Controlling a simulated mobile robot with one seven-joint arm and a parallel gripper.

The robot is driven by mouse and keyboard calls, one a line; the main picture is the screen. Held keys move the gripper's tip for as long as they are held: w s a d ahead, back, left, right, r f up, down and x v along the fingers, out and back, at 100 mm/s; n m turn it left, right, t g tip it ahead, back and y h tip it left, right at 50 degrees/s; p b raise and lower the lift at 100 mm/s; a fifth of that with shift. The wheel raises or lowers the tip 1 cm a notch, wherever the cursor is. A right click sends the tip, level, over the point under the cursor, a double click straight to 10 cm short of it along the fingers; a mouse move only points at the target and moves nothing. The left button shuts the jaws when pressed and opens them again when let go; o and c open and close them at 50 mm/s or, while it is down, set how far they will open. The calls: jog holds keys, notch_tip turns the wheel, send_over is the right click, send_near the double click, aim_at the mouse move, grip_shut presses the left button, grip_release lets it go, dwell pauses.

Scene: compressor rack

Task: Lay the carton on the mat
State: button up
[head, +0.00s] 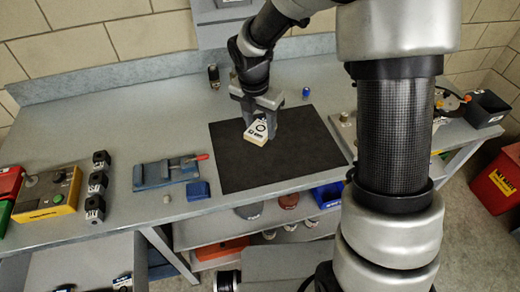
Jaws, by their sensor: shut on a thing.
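The carton (257,133) is small and pale cream, with dark markings on its face. It is tilted, and it shows over the middle of the dark mat (240,174) on the grey workbench. My gripper (258,120) points down and is shut on the carton. The fingers hide the carton's upper part. I cannot tell from this view whether the carton's lower edge touches the mat or is a little above it.
Left of the mat are a blue vise-like fixture (160,172) with a red handle, a blue block (198,190) and several black blocks. A yellow control box (50,195) stands farther left. A black bin (486,109) is at the right. The mat's front left is clear.

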send_over(261, 155)
jog(key=shift+n, duration=0.3)
jog(key=f, duration=0.5)
jog(key=shift+s+a+f+b, duration=0.2)
jog(key=shift+s+a+b, duration=0.05)
jog(key=shift+s+b, duration=0.1)
jog(key=shift+w+f, duration=0.1)
jog(key=shift+f, duration=2.2)
jog(key=shift+f+b, duration=0.1)
jog(key=shift+b, duration=0.2)
jog(key=o, duration=1)
jog(key=shift+o, duration=0.2)
